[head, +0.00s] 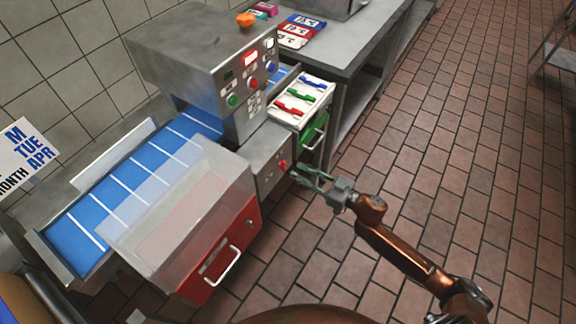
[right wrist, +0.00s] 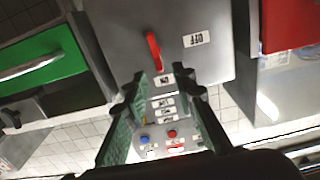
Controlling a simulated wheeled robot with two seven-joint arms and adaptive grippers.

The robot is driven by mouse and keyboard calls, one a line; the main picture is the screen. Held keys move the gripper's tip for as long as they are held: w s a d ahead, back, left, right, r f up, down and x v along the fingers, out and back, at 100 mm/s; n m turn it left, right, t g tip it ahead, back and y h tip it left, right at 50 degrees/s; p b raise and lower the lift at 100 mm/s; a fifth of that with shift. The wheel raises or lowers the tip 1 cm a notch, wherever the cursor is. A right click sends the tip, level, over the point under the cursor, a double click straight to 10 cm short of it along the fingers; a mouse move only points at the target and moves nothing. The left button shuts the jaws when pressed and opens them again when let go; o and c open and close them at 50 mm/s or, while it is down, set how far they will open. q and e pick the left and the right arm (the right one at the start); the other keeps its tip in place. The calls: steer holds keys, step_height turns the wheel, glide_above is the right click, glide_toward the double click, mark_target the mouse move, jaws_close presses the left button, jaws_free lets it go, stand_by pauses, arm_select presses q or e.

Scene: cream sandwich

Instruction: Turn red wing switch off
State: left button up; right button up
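The red wing switch (head: 283,166) is on the grey side panel (head: 266,160) of the conveyor machine. In the right wrist view the red switch (right wrist: 154,52) lies lengthwise, with one end near the ON label (right wrist: 163,81). The OFF label (right wrist: 196,39) is off to its right side. My right gripper (head: 298,176) is in front of the panel, close to the switch. In the right wrist view its fingertips (right wrist: 164,78) are spread apart with nothing between them, just below the switch. Whether they touch the panel I cannot tell. My left gripper is not in view.
A red drawer (head: 232,245) is left of the panel, under a clear cover and blue conveyor (head: 125,185). A green drawer (head: 314,138) is beyond the panel, below a tray of coloured handles. Buttons (head: 252,82) sit on the machine above. Open tiled floor lies right.

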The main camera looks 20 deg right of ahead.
mark_target(286, 165)
steer(key=b+x, duration=0.1)
steer(key=x, duration=0.3)
steer(key=shift+f, duration=0.1)
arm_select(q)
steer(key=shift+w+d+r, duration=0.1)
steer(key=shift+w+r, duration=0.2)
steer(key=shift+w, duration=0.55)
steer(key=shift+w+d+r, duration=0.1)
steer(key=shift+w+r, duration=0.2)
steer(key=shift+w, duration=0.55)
arm_select(e)
steer(key=shift+w+a, duration=0.4)
steer(key=shift+w, duration=0.15)
steer(key=shift+c, duration=0.5)
jaws_close()
